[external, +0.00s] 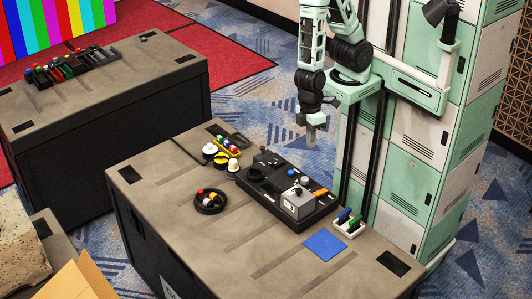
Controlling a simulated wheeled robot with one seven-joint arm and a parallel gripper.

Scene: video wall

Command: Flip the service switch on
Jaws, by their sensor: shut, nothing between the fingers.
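A black control panel (268,190) lies on the grey-brown case top in the middle. It carries a black round knob (256,174), a blue button (291,172), an orange part (320,192) and a raised grey box (297,203) with a small labelled front. Small fittings stand on top of the grey box. I cannot tell for certain which part is the service switch, or its position. My gripper (311,142) is shut and empty. It points down, in the air above and beyond the panel's far side, apart from it.
A dark ring tray (209,209) with small coloured pieces, a yellow item (221,161), white knobs and a blue square (325,244) lie around the panel. A white holder (348,229) with blue and green pieces stands to its right. The case's front left is clear.

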